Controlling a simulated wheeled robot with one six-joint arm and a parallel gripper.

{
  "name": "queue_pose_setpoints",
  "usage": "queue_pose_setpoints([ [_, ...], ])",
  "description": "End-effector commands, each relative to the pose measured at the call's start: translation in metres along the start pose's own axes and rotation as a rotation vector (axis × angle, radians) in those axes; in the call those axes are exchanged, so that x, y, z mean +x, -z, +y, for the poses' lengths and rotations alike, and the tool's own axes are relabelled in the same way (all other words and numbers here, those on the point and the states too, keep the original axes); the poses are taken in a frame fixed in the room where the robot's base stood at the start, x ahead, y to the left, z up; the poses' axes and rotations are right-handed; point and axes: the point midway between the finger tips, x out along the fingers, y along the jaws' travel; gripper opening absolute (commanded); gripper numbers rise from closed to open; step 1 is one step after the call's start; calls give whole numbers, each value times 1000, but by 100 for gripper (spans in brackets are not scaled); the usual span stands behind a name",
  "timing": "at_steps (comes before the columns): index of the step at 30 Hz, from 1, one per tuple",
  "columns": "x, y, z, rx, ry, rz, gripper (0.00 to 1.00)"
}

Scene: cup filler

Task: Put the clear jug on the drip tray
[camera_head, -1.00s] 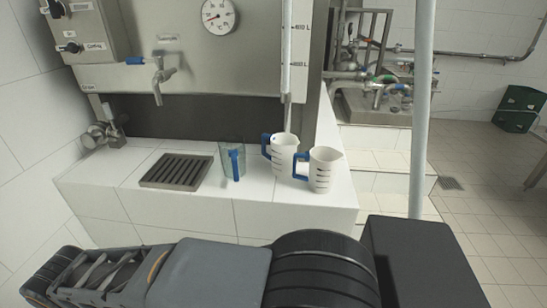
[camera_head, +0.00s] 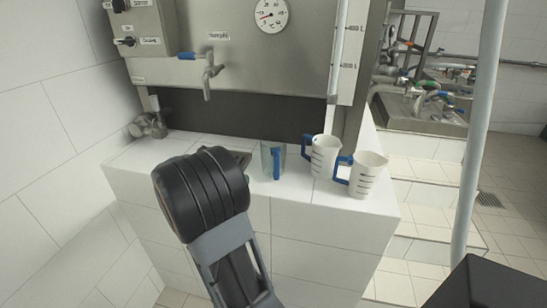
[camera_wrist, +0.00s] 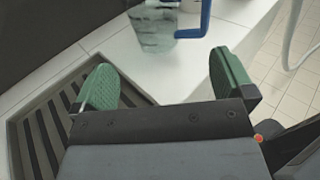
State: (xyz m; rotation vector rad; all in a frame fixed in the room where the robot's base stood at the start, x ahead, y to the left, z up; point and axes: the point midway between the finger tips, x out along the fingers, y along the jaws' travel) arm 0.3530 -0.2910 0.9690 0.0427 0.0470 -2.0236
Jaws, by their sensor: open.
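The clear jug (camera_head: 267,158) with a blue handle stands upright on the white tiled counter. It also shows at the top of the wrist view (camera_wrist: 152,28), its upper part cut off, with its blue handle on the right. The drip tray (camera_wrist: 72,72), dark and slatted, lies at the left of the wrist view, partly under my gripper. In the head view my arm covers most or all of it. My gripper (camera_wrist: 166,82) is open and empty, its green fingers spread wide. The jug is beyond the fingertips, apart from them.
Two white jugs with blue handles, one (camera_head: 324,157) behind the other (camera_head: 366,175), stand right of the clear jug near the counter's right end. A tap (camera_head: 208,78) hangs from the steel tank above the counter. A pale vertical pole (camera_head: 478,150) stands at right.

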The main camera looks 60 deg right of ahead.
Motion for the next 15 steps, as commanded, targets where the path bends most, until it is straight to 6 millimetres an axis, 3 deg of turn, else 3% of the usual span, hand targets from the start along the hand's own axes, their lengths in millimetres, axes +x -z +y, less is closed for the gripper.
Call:
queue_pose_setpoints([
  [9,54,-7,6,-36,2,-54,100],
  [15,80,-8,7,-34,-2,-53,100],
])
